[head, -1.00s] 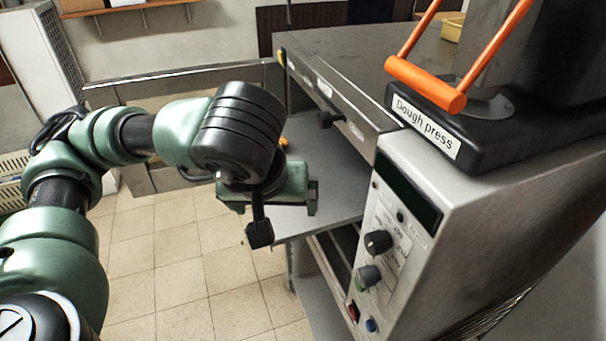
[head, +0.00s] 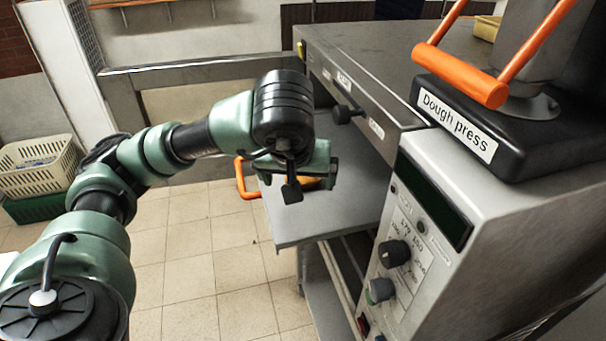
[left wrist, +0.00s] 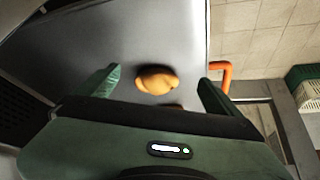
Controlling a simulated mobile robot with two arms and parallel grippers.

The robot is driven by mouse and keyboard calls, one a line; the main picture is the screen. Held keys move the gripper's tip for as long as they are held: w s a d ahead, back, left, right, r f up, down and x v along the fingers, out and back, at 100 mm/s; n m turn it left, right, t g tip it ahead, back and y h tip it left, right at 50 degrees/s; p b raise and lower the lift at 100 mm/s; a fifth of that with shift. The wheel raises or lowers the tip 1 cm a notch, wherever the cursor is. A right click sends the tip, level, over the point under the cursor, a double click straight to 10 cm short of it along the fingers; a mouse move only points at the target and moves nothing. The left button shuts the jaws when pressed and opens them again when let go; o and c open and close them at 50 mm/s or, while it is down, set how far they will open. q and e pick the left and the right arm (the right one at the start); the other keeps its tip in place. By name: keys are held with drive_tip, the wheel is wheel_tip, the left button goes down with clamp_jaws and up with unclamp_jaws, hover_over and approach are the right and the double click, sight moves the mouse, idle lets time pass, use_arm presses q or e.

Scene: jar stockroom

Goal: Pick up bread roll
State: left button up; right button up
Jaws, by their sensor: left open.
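The bread roll (left wrist: 157,80) is golden brown and lies on a grey metal shelf (left wrist: 165,35) in the left wrist view. A second small brown patch shows just below it at the gripper's edge; I cannot tell what it is. My left gripper (left wrist: 159,74) is open, its two green fingers on either side of the roll in that view, with visible gaps. In the head view the gripper (head: 308,170) is over the grey shelf (head: 330,215), and its body hides most of what lies beneath. My right gripper is in neither view.
An orange handle (head: 243,180) sticks out at the shelf's left edge. The dough press (head: 520,120) and its control box (head: 430,230) stand close on the right. Stacked crates (head: 38,165) stand at the far left. Tiled floor is clear between.

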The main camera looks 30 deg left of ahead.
use_arm(q)
drive_tip(key=w, duration=0.1)
drive_tip(key=w+a, duration=0.1)
drive_tip(key=w, duration=0.1)
drive_tip(key=w+a, duration=0.1)
drive_tip(key=shift+w+f, duration=0.1)
drive_tip(key=shift+w, duration=0.05)
drive_tip(key=p+x, duration=0.1)
drive_tip(key=x, duration=0.4)
drive_tip(key=shift+p, duration=0.35)
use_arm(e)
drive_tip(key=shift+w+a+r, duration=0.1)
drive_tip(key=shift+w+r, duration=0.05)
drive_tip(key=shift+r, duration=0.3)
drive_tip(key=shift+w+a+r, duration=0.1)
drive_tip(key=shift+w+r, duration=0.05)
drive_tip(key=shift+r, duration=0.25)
use_arm(q)
drive_tip(key=c, duration=1.5)
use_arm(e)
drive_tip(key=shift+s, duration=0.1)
